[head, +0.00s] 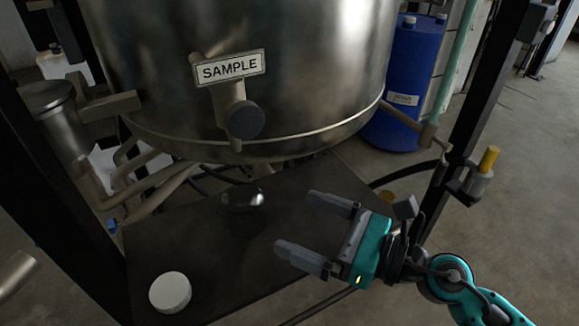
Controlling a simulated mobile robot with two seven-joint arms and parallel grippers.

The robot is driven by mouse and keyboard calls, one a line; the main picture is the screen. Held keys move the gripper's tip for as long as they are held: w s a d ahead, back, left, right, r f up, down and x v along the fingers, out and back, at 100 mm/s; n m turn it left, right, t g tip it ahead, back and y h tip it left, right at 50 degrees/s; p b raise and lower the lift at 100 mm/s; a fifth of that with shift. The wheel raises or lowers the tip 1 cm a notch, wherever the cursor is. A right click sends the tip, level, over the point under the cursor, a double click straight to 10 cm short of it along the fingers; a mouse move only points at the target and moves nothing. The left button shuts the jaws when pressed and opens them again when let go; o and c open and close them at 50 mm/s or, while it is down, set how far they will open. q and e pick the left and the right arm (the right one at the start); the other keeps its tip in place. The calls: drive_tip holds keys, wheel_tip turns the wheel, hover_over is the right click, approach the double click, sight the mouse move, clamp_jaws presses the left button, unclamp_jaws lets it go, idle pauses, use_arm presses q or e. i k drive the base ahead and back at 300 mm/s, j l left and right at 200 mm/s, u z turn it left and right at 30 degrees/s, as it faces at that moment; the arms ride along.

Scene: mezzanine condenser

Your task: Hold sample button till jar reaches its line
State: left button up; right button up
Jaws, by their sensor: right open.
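A SAMPLE label (230,68) is on the large steel vessel (300,60). Below it a short fitting ends in a dark round button-like face (245,120). A small shiny rounded jar (243,199) stands on the dark shelf (225,265) below that fitting; its line and fill level cannot be made out. My right gripper (298,222) is open and empty, right of the jar and apart from it, its fingers pointing left. My left gripper is not in view.
A white round lid (170,292) lies at the shelf's front left. Pipes (150,190) run under the vessel at left. Dark frame posts (465,120) bound both sides. A yellow-capped fitting (488,160) is at right, and a blue drum (405,80) stands behind.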

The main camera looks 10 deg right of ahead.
sight(244, 119)
drive_tip(key=k+l, duration=0.15)
drive_tip(key=l, duration=0.15)
drive_tip(key=k+l, duration=0.15)
drive_tip(key=l, duration=0.15)
drive_tip(key=k+l+u, duration=0.1)
drive_tip(key=k+l, duration=0.2)
drive_tip(key=k, duration=0.2)
